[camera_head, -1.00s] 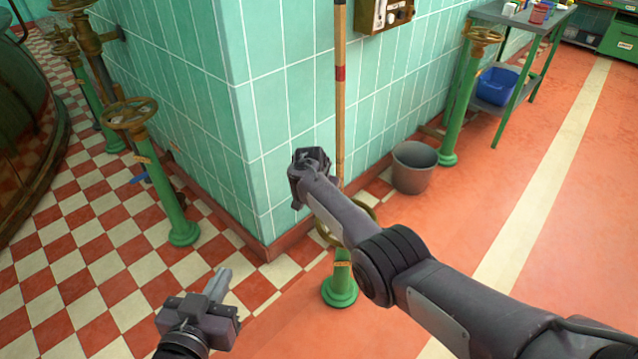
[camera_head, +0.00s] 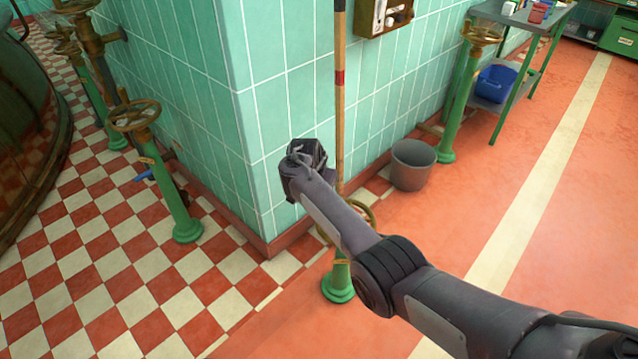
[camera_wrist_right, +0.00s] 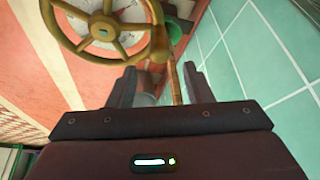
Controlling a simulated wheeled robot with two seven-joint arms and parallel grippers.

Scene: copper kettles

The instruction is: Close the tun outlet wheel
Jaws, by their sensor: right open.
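Several brass handwheels stand on green posts, and I cannot tell which is the tun outlet wheel. Another wheel (camera_head: 365,213) is low at the middle, partly hidden behind my right arm. A third wheel (camera_head: 484,35) is at the back right. My right gripper (camera_head: 299,160) is raised in front of the tiled corner. In the right wrist view the right gripper (camera_wrist_right: 157,86) is open and empty. A spoked brass wheel (camera_wrist_right: 103,28) is beyond its fingers, up and left, apart from them. My left gripper is out of view.
A wooden pole (camera_head: 340,90) stands against the tiled wall (camera_head: 250,80). A grey bucket (camera_head: 413,165) is on the floor beside it. A metal table (camera_head: 520,20) with a blue tub (camera_head: 497,84) is at the back right. The red floor at the right is clear.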

